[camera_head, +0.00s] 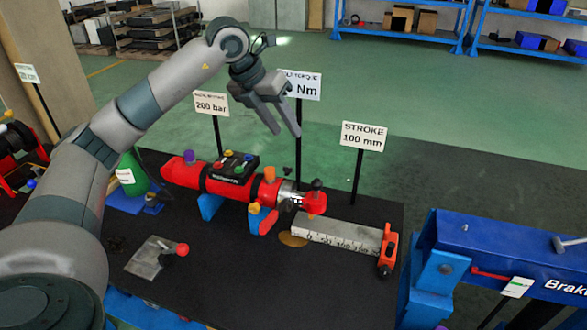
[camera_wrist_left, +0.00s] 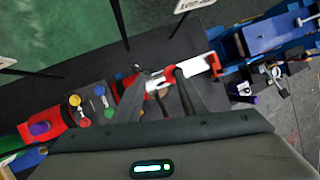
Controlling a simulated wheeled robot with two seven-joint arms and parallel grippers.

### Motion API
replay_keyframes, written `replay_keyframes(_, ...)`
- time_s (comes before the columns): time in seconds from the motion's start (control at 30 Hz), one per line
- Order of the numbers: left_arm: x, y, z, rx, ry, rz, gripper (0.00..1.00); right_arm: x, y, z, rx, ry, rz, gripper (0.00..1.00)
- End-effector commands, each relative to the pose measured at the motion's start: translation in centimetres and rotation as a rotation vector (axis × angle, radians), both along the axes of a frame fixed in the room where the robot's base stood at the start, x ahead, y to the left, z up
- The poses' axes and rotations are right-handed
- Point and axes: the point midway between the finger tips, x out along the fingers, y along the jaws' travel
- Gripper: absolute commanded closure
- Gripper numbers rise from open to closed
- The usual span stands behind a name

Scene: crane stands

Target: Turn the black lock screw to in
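A red cylinder unit (camera_head: 222,184) lies across the black table, with a silver collar and a red end piece (camera_head: 315,203). A small black knob (camera_head: 317,184), which looks like the lock screw, stands on top of that end piece. My left gripper (camera_head: 286,132) is above and behind the unit, pointing down, empty, its fingers apart. It touches nothing. In the left wrist view the fingers (camera_wrist_left: 162,78) spread over the collar end and partly hide it, so I cannot pick out the screw surely there. My right gripper is not in view.
A grey ruler block (camera_head: 345,237) with a red end stop (camera_head: 388,248) lies right of the unit. Sign posts stand behind, with a stroke sign (camera_head: 363,136). A clear plate with a red-knobbed lever (camera_head: 158,257) lies in front. A blue machine (camera_head: 500,252) is at right.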

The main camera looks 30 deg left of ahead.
Motion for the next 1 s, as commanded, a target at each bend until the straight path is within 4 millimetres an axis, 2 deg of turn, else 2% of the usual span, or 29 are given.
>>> replay_keyframes(0.03,-0.4,1.7,-0.2,0.050,0.010,0.027,0.62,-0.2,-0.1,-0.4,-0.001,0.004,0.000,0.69)
replay_keyframes(0.1,-0.8,3.3,-0.2,0.098,0.023,0.056,0.62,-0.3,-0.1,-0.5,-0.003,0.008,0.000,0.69)
replay_keyframes(0.2,-1.1,4.4,-0.2,0.133,0.034,0.076,0.62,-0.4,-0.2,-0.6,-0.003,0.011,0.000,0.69)
replay_keyframes(0.67,-1.0,4.5,-0.4,0.137,0.036,0.078,0.62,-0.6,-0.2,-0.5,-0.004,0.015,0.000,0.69)
replay_keyframes(0.83,-0.6,4.4,-1.4,0.136,0.038,0.077,0.62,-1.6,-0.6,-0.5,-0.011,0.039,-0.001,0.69)
replay_keyframes(1.0,0.3,4.3,-3.4,0.134,0.039,0.077,0.62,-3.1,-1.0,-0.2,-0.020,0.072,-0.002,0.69)
